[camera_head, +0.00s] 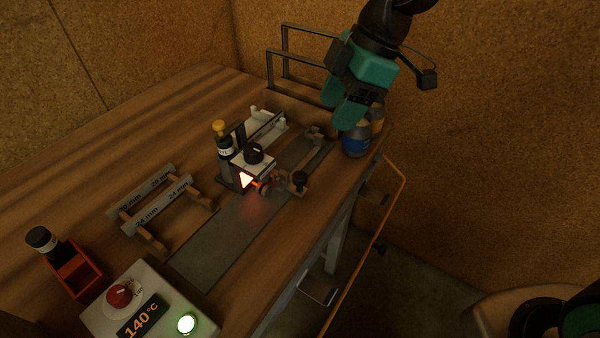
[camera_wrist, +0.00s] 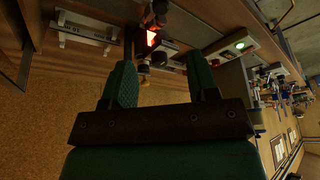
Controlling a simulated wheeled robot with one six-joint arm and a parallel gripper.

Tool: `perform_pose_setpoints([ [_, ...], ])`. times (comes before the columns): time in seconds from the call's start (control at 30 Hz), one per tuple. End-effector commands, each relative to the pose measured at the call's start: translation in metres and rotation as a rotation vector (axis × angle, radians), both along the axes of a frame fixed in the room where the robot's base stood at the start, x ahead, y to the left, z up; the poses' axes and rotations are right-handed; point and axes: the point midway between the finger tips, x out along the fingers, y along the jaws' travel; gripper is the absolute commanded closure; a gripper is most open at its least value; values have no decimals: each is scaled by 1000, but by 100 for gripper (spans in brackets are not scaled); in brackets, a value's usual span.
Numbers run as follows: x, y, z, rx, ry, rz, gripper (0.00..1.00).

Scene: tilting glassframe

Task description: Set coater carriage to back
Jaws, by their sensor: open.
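What looks like the coater carriage (camera_head: 250,163), a block with a white top, a black knob and a glowing red-orange triangle, stands partway along a grey flat bed (camera_head: 222,238). A smaller round black knob (camera_head: 299,180) sticks out low on its right side. The glowing triangle and dark body of the carriage (camera_wrist: 153,38) show at the top of the wrist view. My gripper (camera_head: 346,108), with green fingers, is open and empty, above the bed's far right end and apart from the carriage. Both fingers (camera_wrist: 160,82) show in the wrist view with nothing between them.
A control box (camera_head: 150,300) reading 140°C, with a red knob and lit green button, is at the near left. Beside it are an orange holder (camera_head: 75,268) and a rack of labelled bars (camera_head: 160,205). Blue and amber bottles (camera_head: 355,142) stand close below my gripper.

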Motion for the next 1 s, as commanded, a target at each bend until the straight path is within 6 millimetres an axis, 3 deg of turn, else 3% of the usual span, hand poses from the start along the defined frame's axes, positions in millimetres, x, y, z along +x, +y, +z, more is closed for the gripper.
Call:
perform_pose_setpoints([
  [0.4,-7,37,-89,-5,7,3,46],
  [0.6,-8,51,-121,-3,5,3,46],
  [0.8,-8,57,-136,-2,2,1,46],
  [1.0,-8,58,-138,-1,1,0,46],
])
